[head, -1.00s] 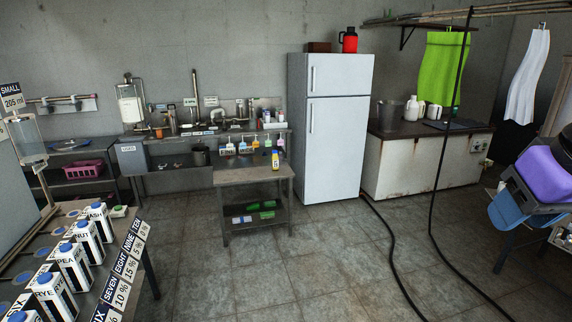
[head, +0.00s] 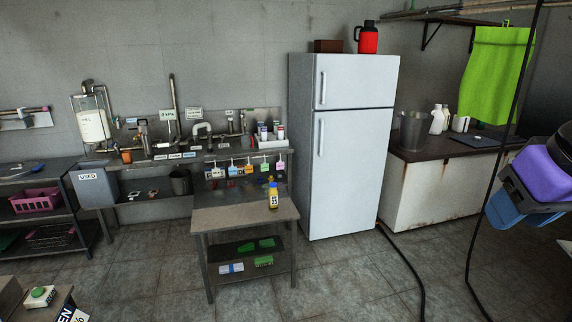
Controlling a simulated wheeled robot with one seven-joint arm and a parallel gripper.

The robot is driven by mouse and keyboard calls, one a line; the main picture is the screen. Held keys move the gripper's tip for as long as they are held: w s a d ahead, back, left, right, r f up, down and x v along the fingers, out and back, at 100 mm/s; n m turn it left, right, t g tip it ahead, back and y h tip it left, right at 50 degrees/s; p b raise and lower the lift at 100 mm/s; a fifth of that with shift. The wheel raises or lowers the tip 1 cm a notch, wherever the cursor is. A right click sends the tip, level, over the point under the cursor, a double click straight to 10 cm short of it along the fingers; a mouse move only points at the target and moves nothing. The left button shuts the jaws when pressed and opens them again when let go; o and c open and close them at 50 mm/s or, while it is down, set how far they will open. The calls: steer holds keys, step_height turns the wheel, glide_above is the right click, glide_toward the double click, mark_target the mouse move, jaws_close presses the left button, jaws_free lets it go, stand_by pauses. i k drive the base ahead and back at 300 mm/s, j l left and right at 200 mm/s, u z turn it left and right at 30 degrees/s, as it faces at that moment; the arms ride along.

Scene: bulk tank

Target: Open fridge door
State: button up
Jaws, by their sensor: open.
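The white fridge (head: 350,185) stands against the back wall, right of the middle of the head view. It has a small upper door (head: 362,82) and a tall lower door (head: 355,190), both shut. An upright handle sits near the left edge of each: the upper handle (head: 323,88) and the lower handle (head: 321,138). Nothing touches the fridge doors. My gripper's fingers do not show; only a purple, blue and dark part of my own arm shows at the right edge.
A small table (head: 240,214) with a yellow bottle (head: 273,196) stands close to the fridge's left front. A counter (head: 430,200) adjoins on the right. A red jug (head: 367,40) sits on top of the fridge. A black hose crosses the floor (head: 345,275); the tiles before the fridge are otherwise open.

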mark_target(349, 147)
steer(key=i, duration=1.85)
steer(key=i+l+u, duration=0.1)
steer(key=i+u, duration=0.2)
steer(key=i, duration=0.25)
steer(key=i+l+u, duration=0.3)
steer(key=i, duration=0.25)
steer(key=i+l+u, duration=0.25)
steer(key=i, duration=0.25)
